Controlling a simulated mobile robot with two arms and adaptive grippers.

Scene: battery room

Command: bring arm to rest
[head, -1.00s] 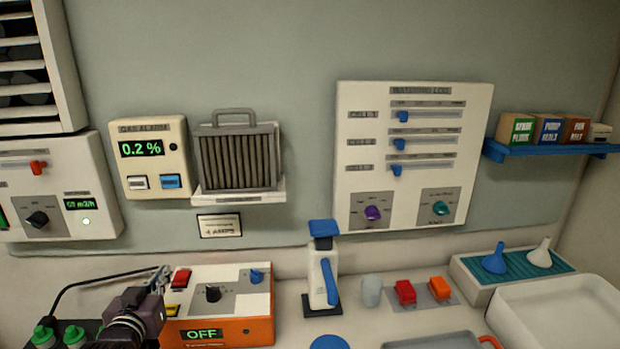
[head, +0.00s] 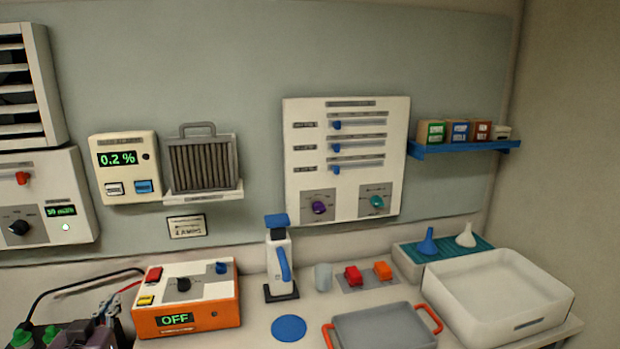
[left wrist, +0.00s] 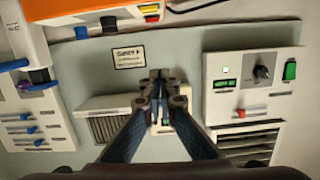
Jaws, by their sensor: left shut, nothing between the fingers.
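My left gripper (head: 110,304) is low at the left in the head view, beside the orange control box (head: 188,318). Only its end and part of my dark wrist show there. In the left wrist view its two fingers (left wrist: 160,78) meet at the tips, shut and empty. That view is upside down, with the wall panels behind the fingers. My right gripper is in neither view.
The orange box reads OFF. Green-capped things (head: 22,337) and cables lie at the left. A white bottle (head: 280,265), blue disc (head: 289,328), grey tray (head: 385,330) and white basin (head: 500,285) stand on the counter. A gas alarm (head: 125,168) hangs above.

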